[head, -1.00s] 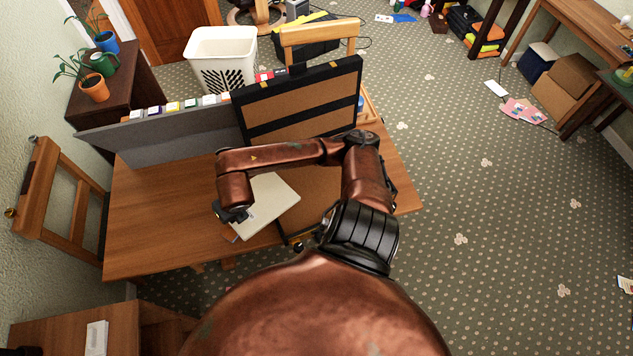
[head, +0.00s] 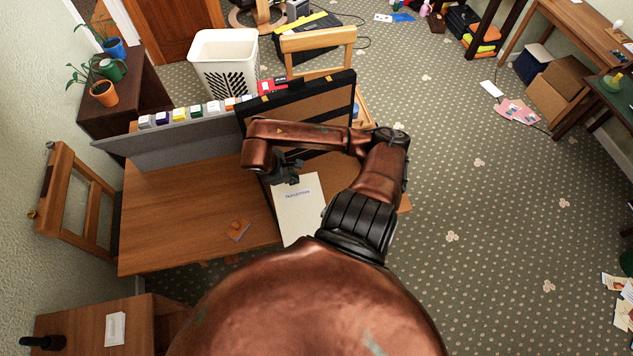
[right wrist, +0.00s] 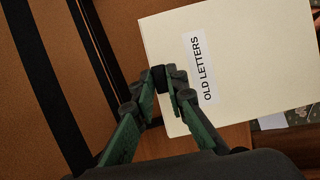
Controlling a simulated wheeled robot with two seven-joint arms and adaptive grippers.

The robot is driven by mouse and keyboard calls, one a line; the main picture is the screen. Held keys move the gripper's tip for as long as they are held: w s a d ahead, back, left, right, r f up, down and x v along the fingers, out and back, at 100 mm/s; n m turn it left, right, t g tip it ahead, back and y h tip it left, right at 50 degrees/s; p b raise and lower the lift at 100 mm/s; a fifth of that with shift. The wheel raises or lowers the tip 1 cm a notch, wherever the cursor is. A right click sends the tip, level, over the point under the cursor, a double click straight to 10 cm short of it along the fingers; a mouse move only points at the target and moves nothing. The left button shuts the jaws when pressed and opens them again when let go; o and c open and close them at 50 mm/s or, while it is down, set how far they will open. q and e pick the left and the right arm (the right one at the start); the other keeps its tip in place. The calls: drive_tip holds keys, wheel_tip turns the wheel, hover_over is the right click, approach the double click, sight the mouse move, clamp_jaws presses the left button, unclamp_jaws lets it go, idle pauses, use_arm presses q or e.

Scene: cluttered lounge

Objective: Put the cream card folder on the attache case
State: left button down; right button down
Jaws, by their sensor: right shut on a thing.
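The cream card folder (head: 298,212) carries a white label, and "OLD LETTERS" reads on it in the right wrist view (right wrist: 255,60). My right gripper (head: 288,176) is shut on the folder's edge; in the right wrist view its fingertips (right wrist: 168,80) pinch it beside the label. The attache case (head: 330,108) stands open on the desk, its brown-lined lid with black straps upright behind the gripper. Its lower part is mostly hidden by my arm and the folder. The folder overlaps that lower part in the picture; I cannot tell if they touch. My left gripper is not in view.
The wooden desk (head: 185,215) is clear on its left, except a small brown item (head: 238,229). A grey screen (head: 185,133) with several small boxes behind it lines the back. A chair (head: 75,195) stands at left, a white basket (head: 224,62) behind.

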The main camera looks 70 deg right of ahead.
drive_tip(key=w+d+f+p, duration=0.1)
drive_tip(key=w+d+f, duration=0.2)
drive_tip(key=d+f, duration=0.3)
drive_tip(key=w+d+f+p, duration=0.1)
drive_tip(key=w+d+f, duration=0.2)
drive_tip(key=d+f, duration=0.3)
drive_tip(key=shift+w+f, duration=0.4)
drive_tip(key=shift+f, duration=0.1)
drive_tip(key=c, duration=2.4)
unclamp_jaws()
drive_tip(key=o, duration=0.5)
drive_tip(key=shift+c, duration=0.2)
drive_tip(key=b+v, duration=0.1)
drive_tip(key=v, duration=1.1)
drive_tip(key=shift+b, duration=0.3)
